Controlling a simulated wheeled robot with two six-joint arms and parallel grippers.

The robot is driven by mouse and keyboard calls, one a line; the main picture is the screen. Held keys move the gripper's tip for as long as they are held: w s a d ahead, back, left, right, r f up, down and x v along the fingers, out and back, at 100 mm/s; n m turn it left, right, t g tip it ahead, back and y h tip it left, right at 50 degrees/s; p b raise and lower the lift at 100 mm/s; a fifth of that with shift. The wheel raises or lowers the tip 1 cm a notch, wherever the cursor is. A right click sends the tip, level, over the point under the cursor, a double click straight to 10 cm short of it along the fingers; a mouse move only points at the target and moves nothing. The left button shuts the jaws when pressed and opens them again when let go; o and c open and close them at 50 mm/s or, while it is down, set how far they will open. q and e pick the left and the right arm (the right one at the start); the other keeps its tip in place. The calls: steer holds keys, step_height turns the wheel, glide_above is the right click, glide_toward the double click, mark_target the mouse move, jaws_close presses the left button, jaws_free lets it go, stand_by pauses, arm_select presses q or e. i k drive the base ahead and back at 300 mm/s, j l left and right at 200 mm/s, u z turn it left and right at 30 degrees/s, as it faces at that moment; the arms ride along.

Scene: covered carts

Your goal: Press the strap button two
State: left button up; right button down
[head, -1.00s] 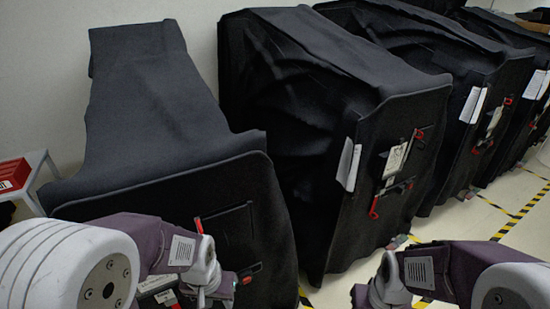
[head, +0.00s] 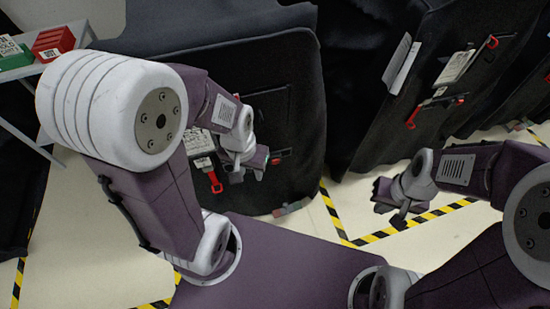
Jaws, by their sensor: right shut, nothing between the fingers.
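The near covered cart (head: 215,70) has a black front with red strap parts. A red strap piece (head: 214,181) hangs below a white label at the left of my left gripper, and a small red strap button (head: 277,160) shows just to its right. My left gripper (head: 252,170) is in front of this panel and hides part of it. I cannot tell whether it touches the panel or how far its fingers are apart. My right gripper (head: 383,198) is shut and empty above the floor, to the right of this cart. Which strap button is number two is not readable.
A second covered cart (head: 390,140) stands to the right with a label (head: 454,67) and red strap parts (head: 412,118). A white side table (head: 60,66) with red (head: 52,42) and green boxes is at the left. Yellow-black tape (head: 415,222) marks open floor.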

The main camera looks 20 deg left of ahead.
mark_target(207, 170)
steer(key=u, duration=1.55)
